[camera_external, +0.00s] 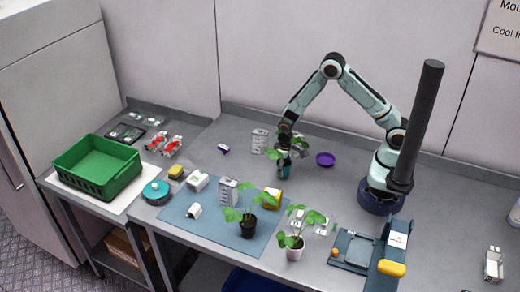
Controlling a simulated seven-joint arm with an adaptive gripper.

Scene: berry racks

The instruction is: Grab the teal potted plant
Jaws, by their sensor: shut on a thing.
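The teal potted plant (285,172) is at the middle of the table, its pot small and teal with green leaves above. My gripper (285,158) reaches down over it from above and is shut on it. The fingers and part of the leaves overlap, so the exact contact is hidden. I cannot tell whether the pot is touching the table or slightly above it.
A black potted plant (247,229) and a white potted plant (293,248) stand nearer the front. A purple dish (325,159) lies to the right. A green crate (66,179) is at far left. A blue mat (190,228) holds several small items.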

